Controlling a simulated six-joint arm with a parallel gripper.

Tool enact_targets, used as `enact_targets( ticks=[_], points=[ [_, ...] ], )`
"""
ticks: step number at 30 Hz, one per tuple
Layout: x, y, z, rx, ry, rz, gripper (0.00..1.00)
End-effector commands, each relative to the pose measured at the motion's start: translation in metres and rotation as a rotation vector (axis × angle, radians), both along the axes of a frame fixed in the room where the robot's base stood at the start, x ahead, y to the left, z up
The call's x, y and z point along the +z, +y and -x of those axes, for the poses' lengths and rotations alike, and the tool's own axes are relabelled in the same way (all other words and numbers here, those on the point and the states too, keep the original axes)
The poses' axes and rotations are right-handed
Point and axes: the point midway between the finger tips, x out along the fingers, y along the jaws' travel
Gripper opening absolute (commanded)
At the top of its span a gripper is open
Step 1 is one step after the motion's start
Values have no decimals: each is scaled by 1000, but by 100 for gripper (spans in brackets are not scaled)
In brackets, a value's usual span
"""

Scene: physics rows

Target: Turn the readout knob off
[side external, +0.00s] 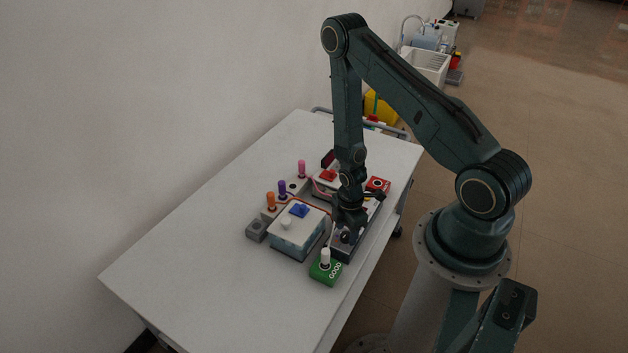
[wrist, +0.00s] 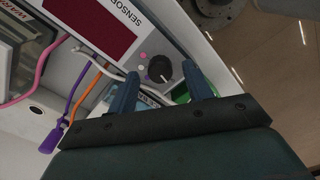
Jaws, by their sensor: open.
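The readout knob (wrist: 160,67) is round and black with a pale pointer line, on a grey panel (wrist: 183,50) in the wrist view. Small pink, white and purple dots lie to its left. A dark red display (wrist: 96,22) with a label starting "SENSOR" is beside it. My gripper (wrist: 162,78) is open, with one finger to each side of the knob in the picture; I cannot tell whether either touches it. In the side view my gripper (side external: 347,230) points down over the panel's near end, and the arm hides most of the panel.
A white-lidded box (side external: 297,228) with a blue part on top stands left of my gripper. A green "GOOD" block (side external: 326,268) with a white peg is in front. Orange, purple and pink plugs and cables (wrist: 70,112) run close by. The table's left half (side external: 190,240) is clear.

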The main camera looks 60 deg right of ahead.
Motion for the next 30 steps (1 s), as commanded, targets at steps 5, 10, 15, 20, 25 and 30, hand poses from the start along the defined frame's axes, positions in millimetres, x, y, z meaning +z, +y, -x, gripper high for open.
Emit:
enact_targets(
  ticks=[5,10,15,20,25,30],
  points=[
    [16,0,-1,0,-4,1,50],
    [35,0,-1,0,-4,1,50],
    [54,0,-1,0,-4,1,50],
    [71,0,-1,0,-4,1,50],
    [89,0,-1,1,-4,1,50],
    [106,0,0,1,-3,1,50]
  ],
)
